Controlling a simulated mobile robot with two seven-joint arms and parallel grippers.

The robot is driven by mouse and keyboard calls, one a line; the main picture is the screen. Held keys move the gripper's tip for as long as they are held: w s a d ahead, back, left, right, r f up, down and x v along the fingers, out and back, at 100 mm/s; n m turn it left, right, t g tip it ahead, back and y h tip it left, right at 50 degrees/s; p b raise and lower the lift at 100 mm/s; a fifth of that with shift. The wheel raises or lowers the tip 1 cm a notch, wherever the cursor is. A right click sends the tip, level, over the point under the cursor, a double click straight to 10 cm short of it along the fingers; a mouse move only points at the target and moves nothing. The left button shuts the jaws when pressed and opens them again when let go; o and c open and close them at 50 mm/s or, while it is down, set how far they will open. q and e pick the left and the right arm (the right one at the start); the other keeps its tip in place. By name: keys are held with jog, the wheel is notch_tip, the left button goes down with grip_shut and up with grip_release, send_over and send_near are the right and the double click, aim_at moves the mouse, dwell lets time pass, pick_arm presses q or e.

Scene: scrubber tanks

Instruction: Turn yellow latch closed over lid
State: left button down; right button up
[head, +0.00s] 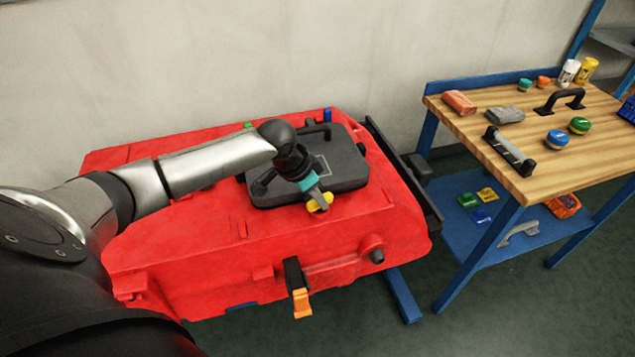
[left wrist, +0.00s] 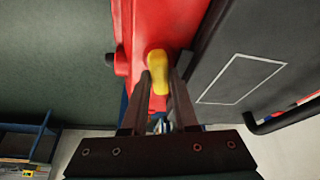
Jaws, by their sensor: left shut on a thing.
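The yellow latch (head: 319,203) sits on the red tank (head: 330,250) at the front edge of the dark lid (head: 349,168). My left gripper (head: 318,198) reaches down to it from above. In the left wrist view the latch (left wrist: 158,72) is between the fingertips of my left gripper (left wrist: 160,86), which is shut on it. The lid (left wrist: 240,65) lies to the right there, flat, with a pale outlined rectangle. The head view does not clearly show whether the latch overlaps the lid. My right gripper is not in view.
An orange-tipped black handle (head: 300,298) hangs on the tank's front side. A wooden-topped workbench (head: 530,195) stands at the right with tubs, cloths and a black handle on it. Dark green floor (head: 470,320) is free in front of the bench.

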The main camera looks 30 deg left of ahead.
pick_arm(q)
jog(key=n+y+p, duration=0.1)
jog(key=n+p, duration=0.1)
jog(key=p, duration=0.2)
jog(key=n+y+p, duration=0.1)
jog(key=n+p, duration=0.2)
jog(key=p, duration=0.1)
jog(key=n+y+p, duration=0.1)
jog(key=n+p, duration=0.2)
jog(key=p, duration=0.1)
jog(key=shift+d+r+p, duration=0.15)
jog(key=shift+d+p, duration=0.2)
jog(key=shift+p, duration=0.05)
jog(key=n+y+p, duration=0.1)
jog(key=n, duration=0.2)
jog(key=shift+p, duration=0.3)
jog(key=shift+f+n+g+y+p, duration=0.2)
jog(key=shift+n+g+y+p, duration=0.3)
jog(key=shift+n, duration=1.4)
jog(key=c, duration=0.7)
grip_release()
jog(key=shift+r, duration=0.15)
